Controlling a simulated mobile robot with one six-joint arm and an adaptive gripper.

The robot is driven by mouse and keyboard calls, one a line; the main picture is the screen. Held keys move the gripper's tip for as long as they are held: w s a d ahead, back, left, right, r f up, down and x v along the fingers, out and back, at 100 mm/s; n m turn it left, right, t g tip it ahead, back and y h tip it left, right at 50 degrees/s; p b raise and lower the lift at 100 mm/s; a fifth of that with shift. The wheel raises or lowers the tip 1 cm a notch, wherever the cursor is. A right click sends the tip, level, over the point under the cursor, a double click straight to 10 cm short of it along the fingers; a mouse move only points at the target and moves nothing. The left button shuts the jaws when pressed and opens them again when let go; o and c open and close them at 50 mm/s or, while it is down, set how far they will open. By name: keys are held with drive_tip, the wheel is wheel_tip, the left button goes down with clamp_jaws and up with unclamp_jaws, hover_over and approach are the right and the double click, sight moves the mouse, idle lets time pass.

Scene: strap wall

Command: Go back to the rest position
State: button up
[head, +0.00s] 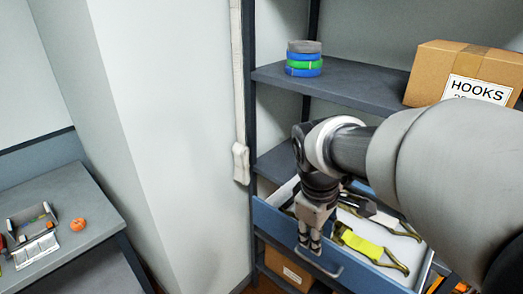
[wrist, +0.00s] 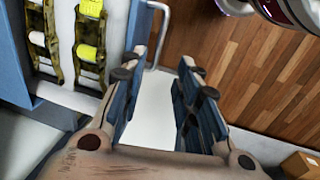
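My gripper (head: 309,245) hangs pointing down by the front of the open blue drawer (head: 375,280). In the wrist view its fingers (wrist: 163,62) are apart, with no object visible between them. The drawer's metal handle (head: 330,271) is close to the fingertips; in the wrist view the handle (wrist: 165,35) shows just past them. I cannot tell whether they touch. In the drawer lie ratchet straps with yellow webbing (head: 362,245); they also show in the wrist view (wrist: 88,52). My arm hides part of the drawer.
A shelf (head: 340,85) above holds stacked strap rolls (head: 304,60) and a HOOKS box (head: 463,70). A white strap (head: 240,160) hangs on the wall edge. A grey table (head: 90,235) at left holds a small tray and an orange object (head: 78,224).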

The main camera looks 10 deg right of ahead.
drive_tip(key=s+a+f+m+t+y+b, duration=0.1)
drive_tip(key=s+a+f+m+b, duration=0.1)
drive_tip(key=s, duration=0.5)
drive_tip(key=s+a+f+m+t+b, duration=0.2)
drive_tip(key=s+a+m+b, duration=0.1)
drive_tip(key=s+m+b, duration=0.2)
drive_tip(key=shift+s+f+m+y, duration=0.2)
drive_tip(key=shift+s+m+y, duration=0.2)
drive_tip(key=shift+s, duration=0.65)
